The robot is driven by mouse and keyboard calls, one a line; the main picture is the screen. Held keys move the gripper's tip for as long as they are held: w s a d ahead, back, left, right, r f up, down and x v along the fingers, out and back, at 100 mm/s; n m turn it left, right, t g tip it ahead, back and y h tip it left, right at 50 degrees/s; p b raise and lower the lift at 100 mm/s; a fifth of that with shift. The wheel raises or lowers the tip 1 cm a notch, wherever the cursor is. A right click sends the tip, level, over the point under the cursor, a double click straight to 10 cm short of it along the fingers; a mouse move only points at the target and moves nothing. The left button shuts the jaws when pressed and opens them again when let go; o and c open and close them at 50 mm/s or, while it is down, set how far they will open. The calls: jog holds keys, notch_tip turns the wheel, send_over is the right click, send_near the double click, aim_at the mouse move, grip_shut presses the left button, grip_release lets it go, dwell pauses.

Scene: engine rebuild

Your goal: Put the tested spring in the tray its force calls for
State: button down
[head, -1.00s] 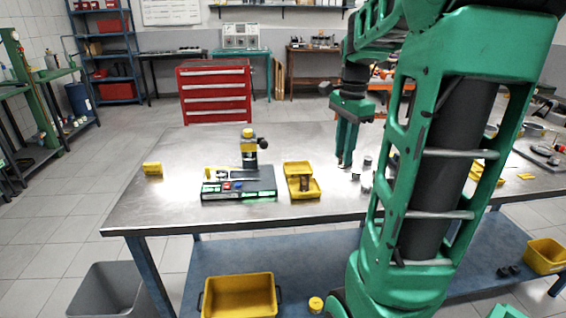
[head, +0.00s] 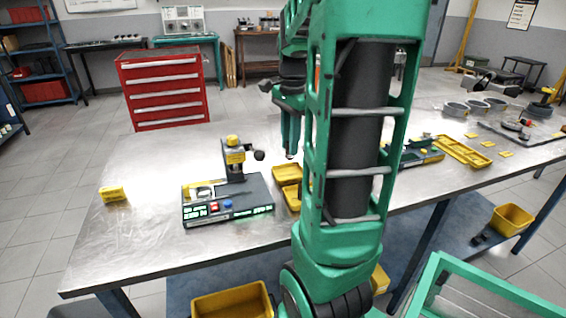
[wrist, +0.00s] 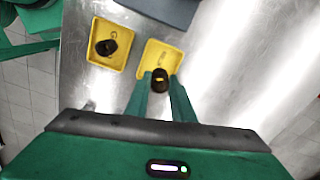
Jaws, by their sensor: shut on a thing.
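My gripper (wrist: 159,85) is shut on a short dark spring (wrist: 159,77) with a yellow mark, seen at the fingertips in the wrist view. The gripper (head: 291,153) also shows in the head view, above the table near the yellow trays. One yellow tray (wrist: 174,52) is under or just beyond the held spring; the height between them is unclear. A second yellow tray (wrist: 96,60) to its left holds a dark spring (wrist: 109,46). In the head view my arm partly hides the trays (head: 284,173). The spring tester (head: 236,202) stands left of them.
A small yellow block (head: 113,194) lies on the metal table (head: 118,237) at the left. A red drawer cabinet (head: 162,88) stands behind. More yellow trays (head: 463,153) and engine parts lie to the right. The table's left part is mostly clear.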

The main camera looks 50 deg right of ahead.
jog(key=shift+a+f, duration=0.1)
jog(key=shift+f, duration=2.85)
jog(key=shift+f, duration=0.15)
jog(key=c, duration=1.5)
grip_release()
notch_tip(320, 180, up, 12)
jog(key=shift+s+r, duration=0.1)
jog(key=shift+r, duration=0.05)
